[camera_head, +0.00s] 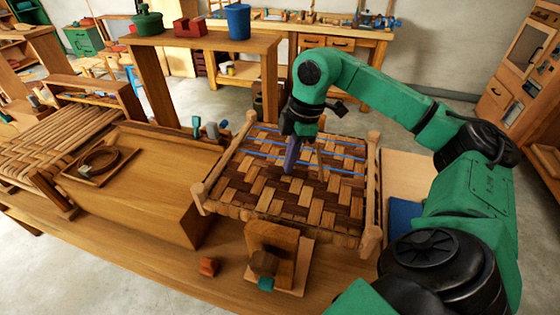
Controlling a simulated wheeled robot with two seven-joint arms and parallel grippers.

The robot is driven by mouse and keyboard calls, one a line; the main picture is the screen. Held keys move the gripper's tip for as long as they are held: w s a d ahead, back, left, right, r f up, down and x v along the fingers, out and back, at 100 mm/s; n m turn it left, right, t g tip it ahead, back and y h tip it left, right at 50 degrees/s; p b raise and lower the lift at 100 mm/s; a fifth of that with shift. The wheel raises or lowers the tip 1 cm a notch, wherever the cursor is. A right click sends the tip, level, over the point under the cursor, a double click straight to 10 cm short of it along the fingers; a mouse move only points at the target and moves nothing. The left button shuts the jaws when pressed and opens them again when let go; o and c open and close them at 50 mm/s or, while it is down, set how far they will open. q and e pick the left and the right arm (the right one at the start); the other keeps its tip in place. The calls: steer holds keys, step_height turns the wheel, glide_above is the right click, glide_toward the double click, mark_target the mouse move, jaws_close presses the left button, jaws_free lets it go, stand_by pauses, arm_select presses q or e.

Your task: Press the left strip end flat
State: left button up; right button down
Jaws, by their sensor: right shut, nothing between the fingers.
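The woven bark seat (285,192), a checker of light and dark brown strips in a wooden frame with corner posts, lies on the bench in the middle of the view. Thin blue lines (345,155) cross its far part. My right gripper (290,168) comes in from the right and points down over the far middle of the seat. Its fingers are shut and empty, with the tips at or just above the weave; I cannot tell if they touch. I cannot single out the left strip end. My left gripper is not in view.
A wooden block on a small board (272,248) stands at the seat's near side, with a small reddish block (208,267) to its left. A tray with a coiled strip (100,163) lies at the left. A raised shelf (205,42) stands behind the bench.

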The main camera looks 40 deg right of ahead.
steer(key=shift+r, duration=0.1)
step_height(320, 180, up, 8)
steer(key=p, duration=0.8)
